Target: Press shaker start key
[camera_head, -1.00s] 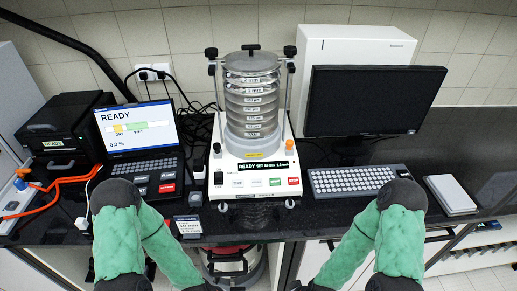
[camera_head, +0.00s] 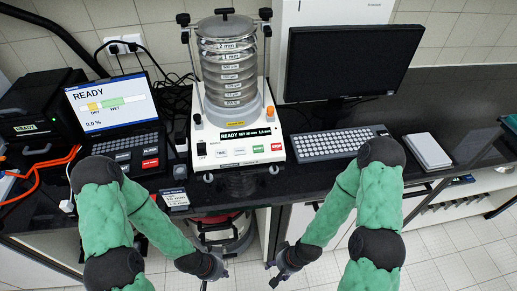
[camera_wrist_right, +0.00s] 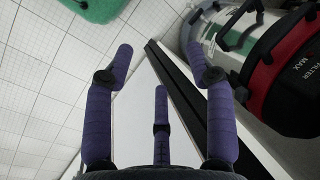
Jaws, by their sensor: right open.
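The sieve shaker (camera_head: 205,136) stands on the black bench, a white base with a stack of clear sieves (camera_head: 228,75) clamped on top. Its front panel has a lit display (camera_head: 245,134) reading READY, white keys, a green key (camera_head: 257,149) and a red key (camera_head: 274,143); the small key lettering is hard to read. My left gripper (camera_head: 219,272) is low in front of the bench, below the shaker; its fingers are too small to judge. My right gripper (camera_head: 272,274) is beside it, also below the bench edge. In the right wrist view its fingers (camera_wrist_right: 158,60) are spread and empty.
A laptop (camera_head: 112,104) and black box (camera_head: 40,112) stand left of the shaker; a monitor (camera_head: 345,62), keyboard (camera_head: 335,142) and pale flat box (camera_head: 427,151) are right. A red-and-black canister (camera_wrist_right: 285,85) stands under the bench. Orange tubing (camera_head: 38,172) lies far left.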

